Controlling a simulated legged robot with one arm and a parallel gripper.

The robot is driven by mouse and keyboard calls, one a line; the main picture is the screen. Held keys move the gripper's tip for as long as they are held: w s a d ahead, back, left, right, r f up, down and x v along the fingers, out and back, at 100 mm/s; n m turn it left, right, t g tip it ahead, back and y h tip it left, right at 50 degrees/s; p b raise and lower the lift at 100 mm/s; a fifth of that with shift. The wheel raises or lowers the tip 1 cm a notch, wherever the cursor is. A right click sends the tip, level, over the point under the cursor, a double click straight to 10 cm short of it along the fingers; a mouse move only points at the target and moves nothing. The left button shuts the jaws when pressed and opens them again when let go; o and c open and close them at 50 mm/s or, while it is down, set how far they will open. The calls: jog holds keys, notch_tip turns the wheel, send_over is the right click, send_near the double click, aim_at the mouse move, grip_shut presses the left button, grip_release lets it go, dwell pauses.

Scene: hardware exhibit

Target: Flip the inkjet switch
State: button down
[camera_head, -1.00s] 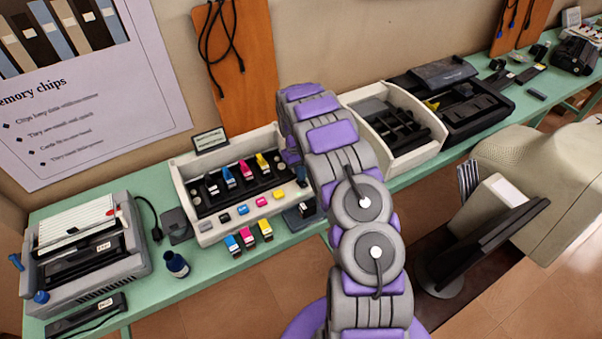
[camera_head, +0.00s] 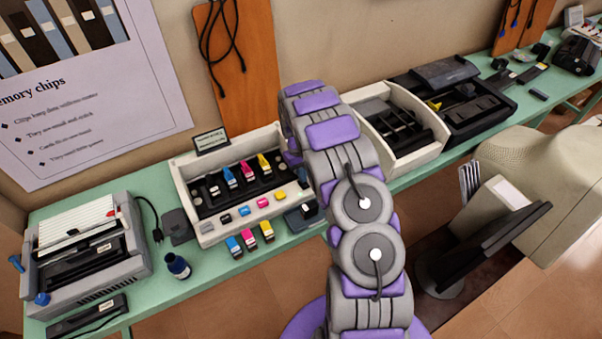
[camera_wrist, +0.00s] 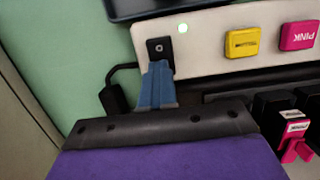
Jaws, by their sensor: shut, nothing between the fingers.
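The inkjet printer is an open cream box (camera_head: 207,237) on the bench, with colored cartridges inside and colored buttons along its front. In the wrist view its front panel (camera_wrist: 205,49) appears upside down, with yellow and pink buttons. The switch (camera_wrist: 160,46) is a small black plate with a pale round mark, at the panel's end beside a lit green dot. My gripper (camera_wrist: 158,66) is shut and empty, its blue fingertips at the lower edge of the switch. Fingertip contact cannot be told. In the head view my arm hides the gripper and switch.
Several loose cartridges (camera_head: 250,240) lie before the printer. An ink bottle (camera_head: 178,266) and another printer (camera_head: 90,250) stand left on the green bench. A black cable box (camera_wrist: 114,98) lies beside my fingers. An open cream tray (camera_head: 420,154) is right of my arm.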

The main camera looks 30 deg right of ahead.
jog(key=p+v, duration=0.2)
jog(key=v, duration=1.2)
jog(key=s+a+r, duration=0.3)
jog(key=s+r, duration=0.4)
jog(key=r, duration=0.1)
jog(key=s+a+r+m, duration=0.1)
jog(key=s+a+r, duration=0.5)
jog(key=s, duration=0.4)
jog(key=s+a+r+b, duration=0.1)
jog(key=s+a, duration=0.2)
jog(key=s, duration=1)
jog(key=s+a+r, duration=0.1)
jog(key=s+a, duration=0.3)
jog(key=s, duration=0.9)
jog(key=shift+n+t+b, duration=0.3)
jog(key=shift+b, duration=0.1)
jog(key=shift+d, duration=0.1)
